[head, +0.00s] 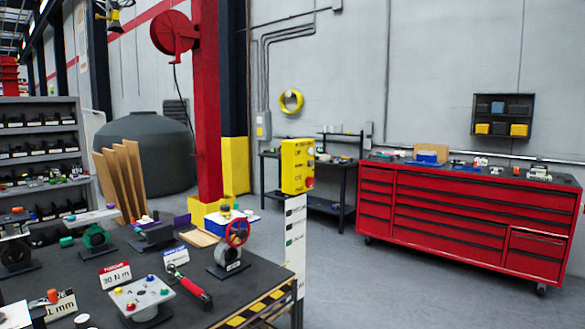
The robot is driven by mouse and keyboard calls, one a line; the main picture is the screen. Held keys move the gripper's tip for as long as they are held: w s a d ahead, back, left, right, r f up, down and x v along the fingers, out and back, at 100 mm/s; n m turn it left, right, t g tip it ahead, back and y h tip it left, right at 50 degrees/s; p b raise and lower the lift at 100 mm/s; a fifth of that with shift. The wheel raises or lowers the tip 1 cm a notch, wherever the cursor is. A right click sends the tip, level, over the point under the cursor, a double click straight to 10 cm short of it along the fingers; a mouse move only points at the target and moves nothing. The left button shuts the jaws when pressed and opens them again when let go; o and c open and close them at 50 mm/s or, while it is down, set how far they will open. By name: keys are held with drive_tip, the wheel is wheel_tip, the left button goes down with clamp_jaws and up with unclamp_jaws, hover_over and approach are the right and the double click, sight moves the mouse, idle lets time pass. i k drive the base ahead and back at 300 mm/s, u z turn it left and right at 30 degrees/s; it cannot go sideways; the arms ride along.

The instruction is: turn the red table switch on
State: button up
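A light grey switch box (146,297) stands on the near dark table (225,299). It carries several small coloured knobs or levers. The red switch (130,307) is at the front left of its top; it is too small for me to tell its position. Green and blue knobs sit elsewhere on the same top. My gripper is not in view, and nothing covers the red switch.
A red-handled tool (192,287) lies right of the box. A red handwheel valve (237,233) stands near the table's right corner. Small sign cards (115,275) stand behind the box. Open floor (375,285) lies to the right, before a red tool cabinet (450,220).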

sight(310, 181)
drive_tip(key=z, duration=0.45)
drive_tip(key=i, duration=0.55)
drive_tip(key=z, duration=0.85)
drive_tip(key=i, duration=1.3)
drive_tip(key=u, duration=0.7)
drive_tip(key=i, duration=1)
drive_tip(key=u, duration=0.95)
